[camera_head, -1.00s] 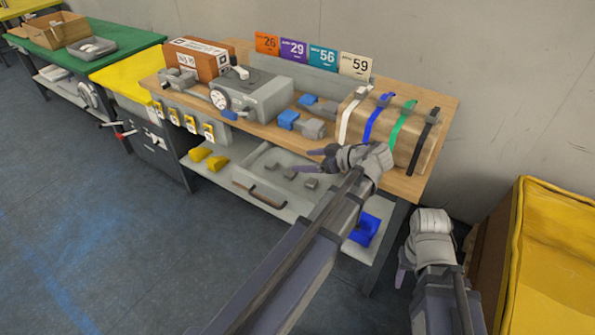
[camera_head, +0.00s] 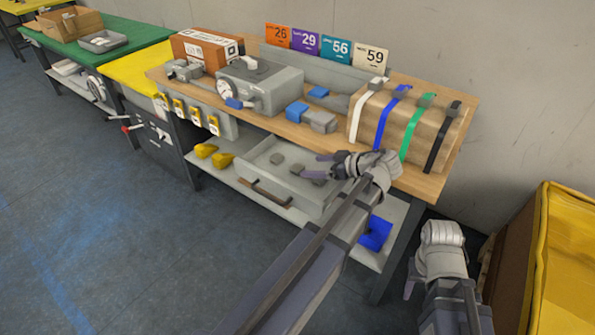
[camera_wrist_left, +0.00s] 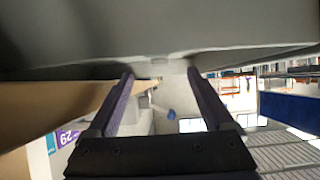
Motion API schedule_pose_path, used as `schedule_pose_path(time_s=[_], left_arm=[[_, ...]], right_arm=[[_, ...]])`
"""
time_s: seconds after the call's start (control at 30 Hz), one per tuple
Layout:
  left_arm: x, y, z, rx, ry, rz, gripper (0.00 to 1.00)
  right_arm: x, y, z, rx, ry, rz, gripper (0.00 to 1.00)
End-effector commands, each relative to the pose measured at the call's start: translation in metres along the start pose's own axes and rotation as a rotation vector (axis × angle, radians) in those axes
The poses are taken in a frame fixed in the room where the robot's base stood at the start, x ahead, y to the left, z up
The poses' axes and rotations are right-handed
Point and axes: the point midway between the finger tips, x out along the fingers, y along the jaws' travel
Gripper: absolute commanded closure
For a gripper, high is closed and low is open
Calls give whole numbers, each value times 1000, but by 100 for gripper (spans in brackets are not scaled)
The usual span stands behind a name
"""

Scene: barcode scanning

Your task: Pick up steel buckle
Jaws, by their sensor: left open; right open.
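My left gripper (camera_head: 318,166) is open, in front of the bench's front edge, and overlaps the tray's right part in the head view. Its fingers point left, and I cannot tell its height above the tray. In the left wrist view the two fingers (camera_wrist_left: 164,100) stand apart with no held object between them. My right gripper (camera_head: 410,281) is open at the lower right, away from the bench; its fingers are partly hidden.
The wooden benchtop (camera_head: 440,182) overhangs the shelf and carries a strapped cardboard box (camera_head: 417,131) and a grey machine (camera_head: 275,90). A blue bin (camera_head: 376,235) sits on the shelf's right end. A yellow-lined crate (camera_head: 560,260) stands at right. The floor at left is clear.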

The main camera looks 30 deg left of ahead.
Motion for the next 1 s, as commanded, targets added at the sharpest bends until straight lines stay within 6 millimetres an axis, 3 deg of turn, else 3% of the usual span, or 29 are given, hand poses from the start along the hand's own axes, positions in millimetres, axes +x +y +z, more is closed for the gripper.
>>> schedule_pose_path(time_s=[0.1, 0.37, 0.7, 0.93, 1.0], left_arm=[[15, 0, 2, 0, 0, -2, 14], [24, 0, 3, 0, 0, -2, 14], [67, 2, 6, -1, 0, -2, 14], [68, 3, 4, 0, 0, 0, 14], [68, 2, 4, 0, 0, 0, 22]], right_arm=[[9, -1, -1, 0, 0, 0, 50], [14, -1, -1, 0, 0, 0, 50], [38, -4, -2, 0, 0, 0, 50], [36, -3, -2, 0, 0, 0, 50], [36, -3, -2, 0, 0, 0, 50]])
